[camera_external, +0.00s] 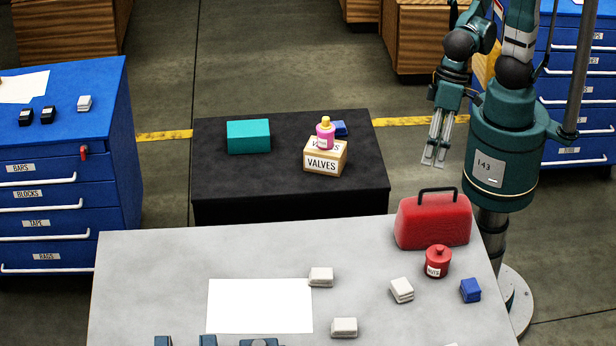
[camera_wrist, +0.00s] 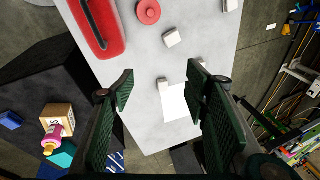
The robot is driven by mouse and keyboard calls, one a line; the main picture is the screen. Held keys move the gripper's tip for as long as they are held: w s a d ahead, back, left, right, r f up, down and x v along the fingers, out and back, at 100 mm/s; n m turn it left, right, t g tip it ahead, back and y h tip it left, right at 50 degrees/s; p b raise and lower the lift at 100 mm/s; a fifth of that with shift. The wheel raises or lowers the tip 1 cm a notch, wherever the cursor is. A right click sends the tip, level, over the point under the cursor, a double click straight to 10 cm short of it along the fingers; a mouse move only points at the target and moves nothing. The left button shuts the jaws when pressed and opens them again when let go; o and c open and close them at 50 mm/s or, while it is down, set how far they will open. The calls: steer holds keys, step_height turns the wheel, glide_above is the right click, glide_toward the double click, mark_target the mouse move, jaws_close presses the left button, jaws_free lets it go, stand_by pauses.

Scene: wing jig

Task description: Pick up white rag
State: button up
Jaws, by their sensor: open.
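Several small folded white cloths, which look like white rags, lie on the grey table: one at the paper's upper right corner (camera_external: 321,277), one in front of it (camera_external: 344,327), and one farther right, tilted in angle (camera_external: 401,290). In the wrist view, white rags show beyond my fingers (camera_wrist: 172,39) and by the paper (camera_wrist: 163,86). I cannot tell which one is meant. My gripper (camera_external: 434,163) hangs beyond the table's far edge, right of the black table, clear of every rag. In the wrist view my gripper (camera_wrist: 160,84) is open and empty, fingers wide apart.
A red toolbox (camera_external: 432,222), a red pot (camera_external: 438,262) and a blue folded cloth (camera_external: 470,290) stand on the grey table's right side. A white sheet (camera_external: 260,306) lies at centre. The black table (camera_external: 225,185) holds a VALVES box (camera_external: 325,162), a pink bottle (camera_external: 325,138) and a teal block (camera_external: 248,136).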

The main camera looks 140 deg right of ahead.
steer(key=w+a+f+m+g+b, duration=0.25)
steer(key=w+f+m, duration=0.45)
steer(key=w+f, duration=0.45)
steer(key=m+g+b, duration=0.1)
steer(key=m+b, duration=0.2)
steer(key=m, duration=0.2)
glide_above(403, 288)
step_height(403, 288, down, 16)
steer(key=shift+r, duration=0.15)
steer(key=shift+f+m, duration=0.3)
steer(key=shift+f, duration=0.05)
steer(key=shift+f, duration=0.15)
steer(key=shift+f, duration=1.15)
steer(key=shift+s+f, duration=0.1)
steer(key=shift+f, duration=2.5)
steer(key=shift+c, duration=0.3)
